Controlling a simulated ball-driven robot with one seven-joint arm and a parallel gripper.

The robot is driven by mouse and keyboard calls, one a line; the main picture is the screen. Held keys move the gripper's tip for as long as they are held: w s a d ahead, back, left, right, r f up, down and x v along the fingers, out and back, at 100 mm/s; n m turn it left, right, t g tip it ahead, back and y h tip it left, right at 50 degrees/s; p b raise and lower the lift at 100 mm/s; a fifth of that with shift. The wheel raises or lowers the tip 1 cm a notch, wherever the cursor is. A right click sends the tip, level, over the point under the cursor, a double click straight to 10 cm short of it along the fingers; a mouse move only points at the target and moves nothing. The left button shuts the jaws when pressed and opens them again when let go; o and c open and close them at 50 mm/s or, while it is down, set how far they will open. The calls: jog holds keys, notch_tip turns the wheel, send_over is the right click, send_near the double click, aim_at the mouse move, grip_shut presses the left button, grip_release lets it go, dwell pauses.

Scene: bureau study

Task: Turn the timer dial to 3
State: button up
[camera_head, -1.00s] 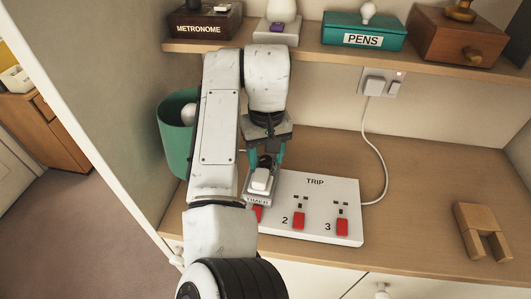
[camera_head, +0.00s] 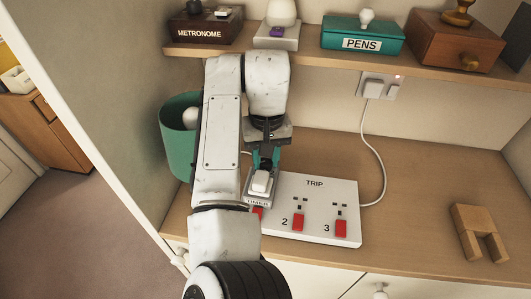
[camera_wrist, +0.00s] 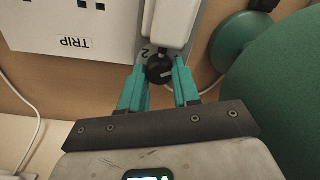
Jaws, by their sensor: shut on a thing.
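The timer is a small grey unit with a white raised part (camera_head: 261,183) and a partly covered "TIMER" label (camera_head: 257,202). It stands left of the TRIP box, below my gripper (camera_head: 263,158). In the wrist view its black dial (camera_wrist: 159,69) sits between the teal fingertips of my gripper (camera_wrist: 160,78), which is shut on it. A pale mark shows on the dial's right side. A "2" (camera_wrist: 145,53) is printed beside the dial; other numbers are hidden or too small to read.
The white TRIP box (camera_head: 318,188) with red switches is close on the right. A green bin (camera_head: 178,140) stands left behind my arm. A shelf (camera_head: 305,55) with a metronome box and a pens box is above. A wooden block (camera_head: 478,230) lies right.

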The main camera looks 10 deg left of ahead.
jog(key=m+p, duration=0.4)
jog(key=m, duration=0.2)
jog(key=shift+r, duration=0.15)
jog(key=m+p, duration=0.1)
jog(key=m, duration=0.4)
jog(key=shift+p, duration=0.35)
jog(key=shift+m, duration=0.3)
jog(key=o, duration=1.1)
